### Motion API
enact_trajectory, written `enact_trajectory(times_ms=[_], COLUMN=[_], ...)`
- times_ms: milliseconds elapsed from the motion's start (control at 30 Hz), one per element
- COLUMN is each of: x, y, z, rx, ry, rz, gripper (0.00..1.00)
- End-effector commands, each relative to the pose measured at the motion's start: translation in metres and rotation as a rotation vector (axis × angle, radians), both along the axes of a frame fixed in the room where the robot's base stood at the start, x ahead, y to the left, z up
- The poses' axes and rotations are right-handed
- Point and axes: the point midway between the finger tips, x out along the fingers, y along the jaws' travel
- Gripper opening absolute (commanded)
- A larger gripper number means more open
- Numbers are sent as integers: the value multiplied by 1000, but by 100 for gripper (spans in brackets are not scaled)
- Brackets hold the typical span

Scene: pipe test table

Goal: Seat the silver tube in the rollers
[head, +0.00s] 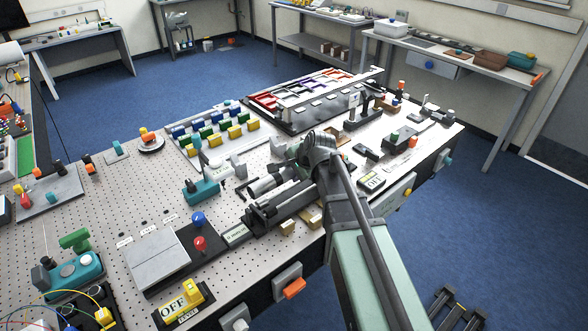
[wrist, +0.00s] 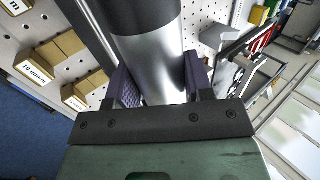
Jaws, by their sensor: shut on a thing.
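The silver tube (wrist: 155,72) fills the middle of the wrist view, with a dark band across its upper part. My gripper (wrist: 160,80) is shut on it, one purple ridged pad against each side. In the head view my gripper (head: 298,160) is over the middle of the pegboard table, and my arm partly hides it. A dark assembly with long cylinders (head: 280,208), which look like the rollers, lies just in front of it. The tube's far end is out of the wrist view, and I cannot tell whether it touches the rollers.
Small tan blocks (wrist: 52,58) with "10 mm" labels stand at the left in the wrist view. A teal device (head: 201,191) and a grey plate (head: 157,259) lie left of the rollers. Coloured blocks (head: 215,132) stand behind. Bare pegboard (head: 125,195) shows at left.

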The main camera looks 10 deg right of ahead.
Motion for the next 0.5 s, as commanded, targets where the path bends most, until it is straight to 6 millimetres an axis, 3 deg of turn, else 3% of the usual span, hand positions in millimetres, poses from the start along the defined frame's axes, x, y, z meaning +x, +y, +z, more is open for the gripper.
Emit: enact_trajectory(times_ms=[100, 500], x=[0, 0], y=[0, 0], z=[-18, -52], rx=[0, 0], ry=[0, 0], rz=[0, 0], gripper=[4, 4])
